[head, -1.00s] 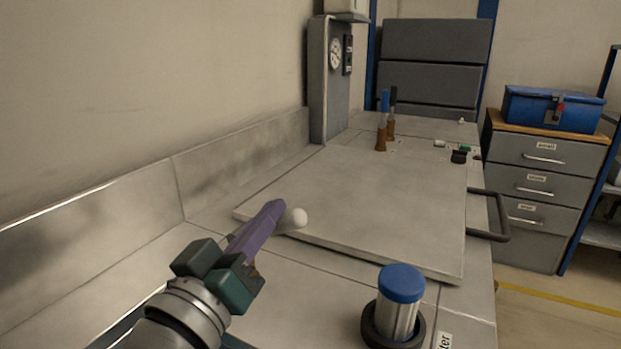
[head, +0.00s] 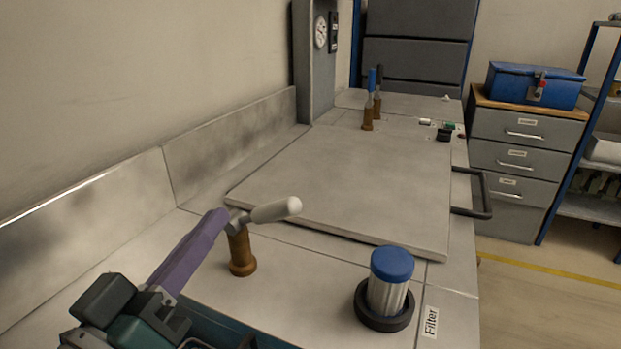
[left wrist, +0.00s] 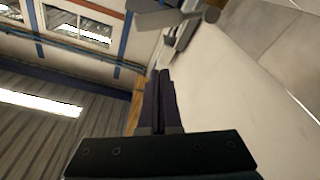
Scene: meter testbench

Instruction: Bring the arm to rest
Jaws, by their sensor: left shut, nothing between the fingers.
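My left gripper (head: 218,220), with long purple fingers, is at the lower left of the head view. Its fingers are shut with nothing between them. They also show shut together in the left wrist view (left wrist: 160,78), pointing away from the camera. The fingertips appear just left of a valve with a brown stem (head: 242,255) and a white lever handle (head: 277,210) pointing right. I cannot tell whether they touch it. My right gripper is in neither view.
A blue-capped filter (head: 390,280) stands in a dark ring on the bench. A large flat panel (head: 350,185) with a dark handle (head: 472,193) lies behind. A wall gauge (head: 320,32) and two more valves (head: 368,110) stand at the back. Drawers (head: 520,160) stand at right.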

